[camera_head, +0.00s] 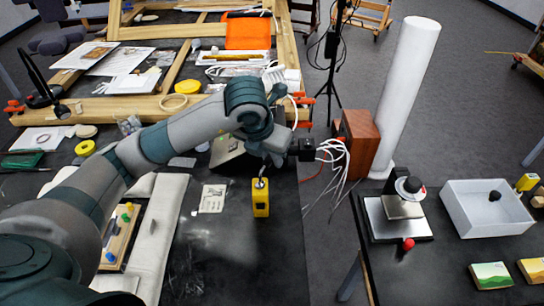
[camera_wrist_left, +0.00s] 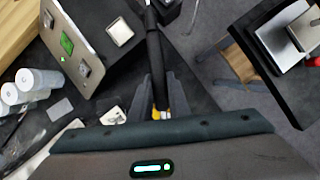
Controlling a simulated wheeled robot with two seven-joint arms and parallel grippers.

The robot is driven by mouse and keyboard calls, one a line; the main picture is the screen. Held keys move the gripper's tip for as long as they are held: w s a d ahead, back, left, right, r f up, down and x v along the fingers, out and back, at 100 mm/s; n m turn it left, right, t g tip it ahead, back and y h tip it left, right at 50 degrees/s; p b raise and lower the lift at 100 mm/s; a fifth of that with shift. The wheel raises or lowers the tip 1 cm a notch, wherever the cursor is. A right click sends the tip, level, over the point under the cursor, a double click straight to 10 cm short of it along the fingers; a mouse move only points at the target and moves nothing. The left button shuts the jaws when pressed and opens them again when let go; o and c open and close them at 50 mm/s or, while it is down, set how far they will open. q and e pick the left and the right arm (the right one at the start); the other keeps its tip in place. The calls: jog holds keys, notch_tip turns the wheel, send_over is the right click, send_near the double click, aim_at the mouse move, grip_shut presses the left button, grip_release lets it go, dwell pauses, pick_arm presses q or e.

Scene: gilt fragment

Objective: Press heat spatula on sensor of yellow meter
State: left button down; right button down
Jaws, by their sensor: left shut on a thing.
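The yellow meter (camera_head: 260,200) stands on the dark table below my left gripper (camera_head: 272,158), with a round sensor at its top end. My left gripper also shows in the left wrist view (camera_wrist_left: 160,95), shut on the heat spatula (camera_wrist_left: 154,55), a dark rod running between the fingers. In the head view a thin metal tip (camera_head: 262,174) hangs at the meter's sensor end; I cannot tell whether it touches. In the wrist view only a sliver of yellow (camera_wrist_left: 157,114) shows past the gripper's body. My right gripper is not in view.
A grey station with a panel (camera_wrist_left: 90,40) stands close beside my left gripper. A paper card (camera_head: 212,198) lies left of the meter. A wooden box (camera_head: 360,138) with loose white cables stands to the right. A second table holds a metal press stand (camera_head: 400,220) and a white bin (camera_head: 485,215).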

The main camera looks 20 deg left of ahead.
pick_arm(q)
jog(key=shift+r, duration=0.1)
jog(key=shift+r+p, duration=1.25)
jog(key=shift+r, duration=1.15)
